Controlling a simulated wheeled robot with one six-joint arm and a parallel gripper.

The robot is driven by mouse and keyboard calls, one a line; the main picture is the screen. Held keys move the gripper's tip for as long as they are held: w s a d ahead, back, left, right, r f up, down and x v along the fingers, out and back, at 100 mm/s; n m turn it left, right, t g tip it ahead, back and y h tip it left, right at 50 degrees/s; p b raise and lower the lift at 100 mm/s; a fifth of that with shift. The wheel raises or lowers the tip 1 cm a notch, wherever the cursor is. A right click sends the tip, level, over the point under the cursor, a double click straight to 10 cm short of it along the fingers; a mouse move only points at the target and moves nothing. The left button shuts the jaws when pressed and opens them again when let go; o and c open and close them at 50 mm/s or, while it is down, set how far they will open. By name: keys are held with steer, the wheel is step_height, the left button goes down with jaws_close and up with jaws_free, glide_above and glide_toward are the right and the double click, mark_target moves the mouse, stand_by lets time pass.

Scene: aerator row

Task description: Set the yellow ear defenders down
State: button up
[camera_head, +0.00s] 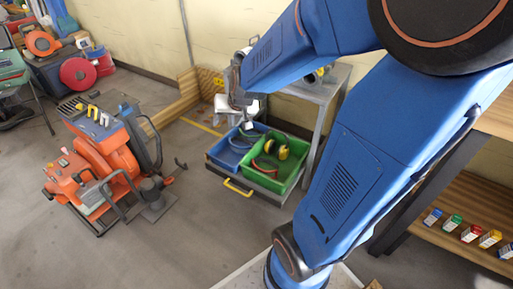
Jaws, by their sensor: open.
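The yellow ear defenders (283,152) lie in the green bin (290,180), near its far side. Their yellow cups show, and a dark curved part shows beside them. My gripper (247,122) is open, pointing down above the far edge of the blue bin (222,158), to the left of the ear defenders and apart from them in the picture. Its fingertips are small here, and their exact height over the bins is hard to tell.
A red curved item (263,168) lies in the green bin. Both bins sit on a low cart with a yellow handle (238,187). A grey table (318,92) stands behind. An orange machine (110,160) stands left, with clear floor between. A wooden shelf (470,210) is at right.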

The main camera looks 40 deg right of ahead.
steer(key=s+a+r+n, duration=0.1)
steer(key=s+r, duration=0.2)
steer(key=s, duration=0.5)
steer(key=s+a+r+n+g, duration=0.1)
steer(key=s+a+r+n, duration=0.1)
steer(key=s, duration=0.6)
steer(key=s+a+r+n+g, duration=0.1)
steer(key=s+r, duration=0.3)
steer(key=s, duration=0.4)
steer(key=shift+s+a+n, duration=0.3)
steer(key=shift+a+n, duration=0.1)
steer(key=shift+a, duration=0.05)
